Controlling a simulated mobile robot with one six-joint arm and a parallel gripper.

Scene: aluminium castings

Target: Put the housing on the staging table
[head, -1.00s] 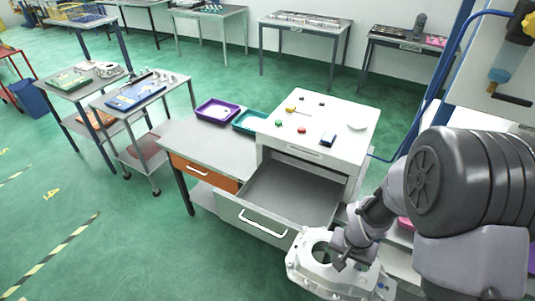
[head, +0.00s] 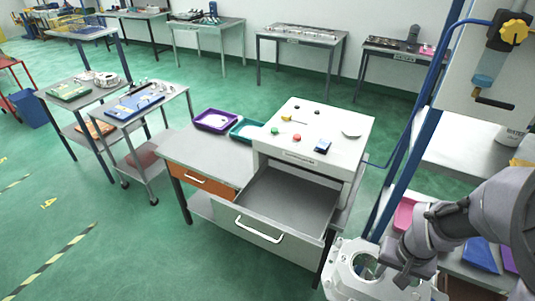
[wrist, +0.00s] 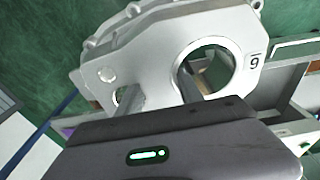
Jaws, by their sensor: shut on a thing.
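The housing is a pale silver casting with a large round bore. In the head view the housing (head: 343,285) hangs at the bottom, right of the open drawer, and its lower part is cut off by the picture edge. My gripper (head: 398,273) is shut on it. In the wrist view the housing (wrist: 165,42) fills the upper middle, with a dark numeral mark beside its bore. The fingers of my gripper (wrist: 158,92) reach into its openings. Several tables show, and I cannot tell which one is the staging table.
A white cabinet has an open, empty grey drawer (head: 290,200) close to the housing. A grey bench (head: 203,155) carries purple and teal trays. Two carts with parts, one a grey cart (head: 165,110), stand left. Labelled tables (head: 305,38) line the back wall. A shelf rack (head: 465,150) stands right. Green floor is open at left.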

